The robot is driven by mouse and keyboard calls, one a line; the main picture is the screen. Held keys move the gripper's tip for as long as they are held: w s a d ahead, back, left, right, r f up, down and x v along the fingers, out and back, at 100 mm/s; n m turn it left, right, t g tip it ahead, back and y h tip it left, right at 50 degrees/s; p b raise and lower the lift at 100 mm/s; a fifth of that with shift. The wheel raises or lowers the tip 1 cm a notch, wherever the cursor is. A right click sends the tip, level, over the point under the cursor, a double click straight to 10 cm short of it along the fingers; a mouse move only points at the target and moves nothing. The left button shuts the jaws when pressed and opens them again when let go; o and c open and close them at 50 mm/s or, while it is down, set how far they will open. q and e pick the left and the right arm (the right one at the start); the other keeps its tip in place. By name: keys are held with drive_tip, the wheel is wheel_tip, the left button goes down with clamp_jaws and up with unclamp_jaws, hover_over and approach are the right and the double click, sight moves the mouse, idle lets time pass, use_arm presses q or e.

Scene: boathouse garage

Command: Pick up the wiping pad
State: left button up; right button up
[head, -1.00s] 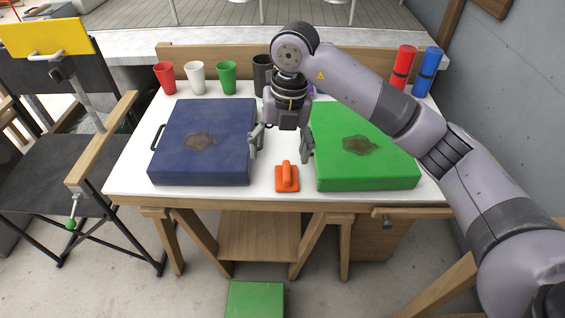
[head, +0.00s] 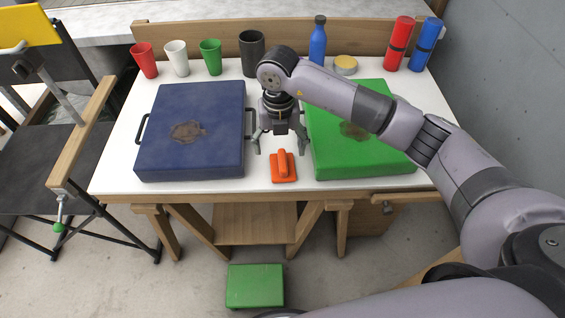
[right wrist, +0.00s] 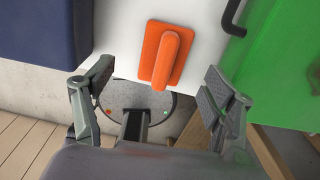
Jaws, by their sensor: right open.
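The wiping pad (head: 283,167) is orange, with a flat base and a raised handle. It lies on the white tabletop between the blue case and the green case, near the table's front edge. It also shows in the right wrist view (right wrist: 165,55), beyond the fingertips and between them. My right gripper (head: 281,146) is open and empty, above and just behind the pad in the head view, apart from it. Its two spread fingers show in the right wrist view (right wrist: 155,92). My left gripper is not in view.
A blue case (head: 192,128) with a brown stain stands left of the pad. A green stained case (head: 360,155) stands right. Several cups (head: 210,57), a blue bottle (head: 318,42) and red and blue rolls (head: 398,45) line the back. A folding chair (head: 45,165) stands left.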

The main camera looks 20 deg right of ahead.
sight(283, 159)
drive_tip(key=shift+s+d+f+p, duration=0.1)
drive_tip(key=shift+s+f+p, duration=0.05)
drive_tip(key=shift+f, duration=0.35)
drive_tip(key=shift+s+d+f+p, duration=0.1)
drive_tip(key=shift+f+p, duration=0.05)
drive_tip(key=shift+f, duration=0.35)
drive_tip(key=f, duration=0.3)
drive_tip(key=shift+s+d+f+p, duration=0.15)
drive_tip(key=shift+s+f+p, duration=0.05)
drive_tip(key=shift+p, duration=0.1)
drive_tip(key=shift+f, duration=0.3)
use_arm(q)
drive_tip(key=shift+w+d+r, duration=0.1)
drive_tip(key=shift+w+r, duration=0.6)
use_arm(e)
drive_tip(key=c, duration=1.3)
drive_tip(key=shift+o, duration=0.2)
drive_tip(key=shift+w+r, duration=0.1)
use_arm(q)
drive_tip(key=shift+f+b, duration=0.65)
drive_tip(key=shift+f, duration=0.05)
use_arm(e)
wheel_tip(283, 159, up, 20)
